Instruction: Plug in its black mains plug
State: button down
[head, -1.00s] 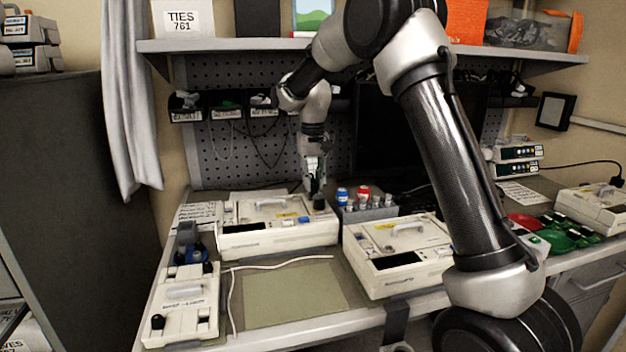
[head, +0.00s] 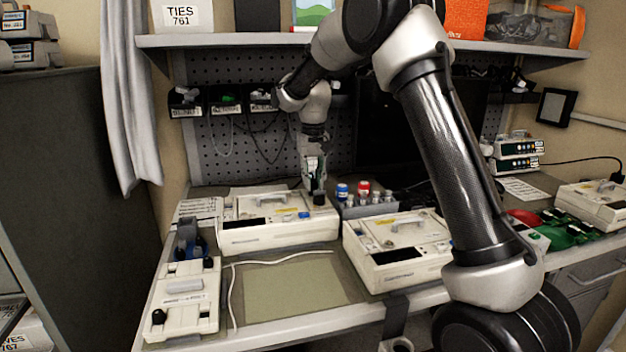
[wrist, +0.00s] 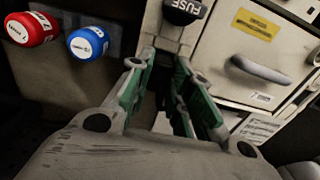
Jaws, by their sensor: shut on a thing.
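A black mains plug (head: 319,199), marked FUSE in the wrist view (wrist: 183,12), is at the right end of the left cream infusion pump (head: 270,236). My gripper (head: 315,186) is over this end of the pump, shut on the plug. In the wrist view the green-padded fingers (wrist: 167,55) stand a little apart, with the plug at their tips. The plug's pins and any socket under it are hidden.
A second cream pump (head: 398,257) stands to the right. Red- and blue-capped bottles stand close beside my gripper; the blue cap (wrist: 87,45) is nearest. A white cord (head: 285,261) lies on the bench mat (head: 290,292), which is otherwise clear. A shelf (head: 350,41) hangs above.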

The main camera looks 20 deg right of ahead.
jog(key=shift+f, duration=0.35)
dwell(0.3)
jog(key=c, duration=1.2)
grip_release()
jog(key=shift+r, duration=0.1)
jog(key=shift+r, duration=3.45)
